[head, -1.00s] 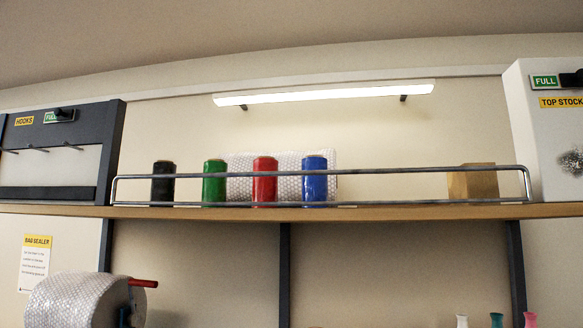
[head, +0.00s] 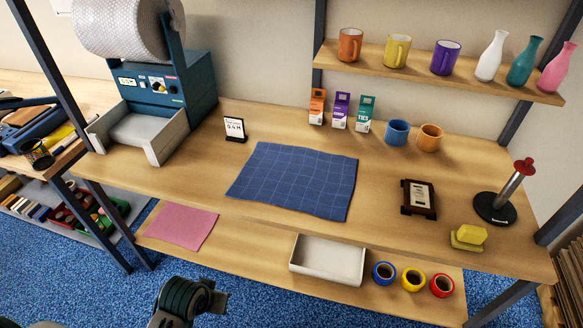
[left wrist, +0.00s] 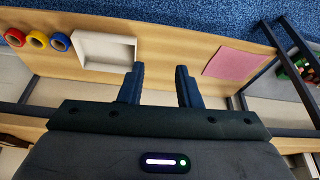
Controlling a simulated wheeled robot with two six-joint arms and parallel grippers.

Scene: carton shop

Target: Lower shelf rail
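The shelf rail is not in any current view; a wire rail showed along the high shelf in the earlier head view. In the left wrist view my left gripper (left wrist: 159,87) is open, its two dark fingers apart with nothing between them. It points at the lower shelf (left wrist: 165,50) under the bench, between the white tray (left wrist: 104,50) and the pink sheet (left wrist: 230,62). In the head view a dark part of my arm shows at the bottom, left of centre. My right gripper is not in view.
The bench (head: 385,165) carries a blue gridded mat (head: 295,180), a blue bag sealer (head: 175,85), small boxes, two mugs, a framed card and a roll stand (head: 495,205). A wall shelf (head: 430,72) holds mugs and vases. Tape rolls (head: 412,279) sit beside the white tray (head: 328,262).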

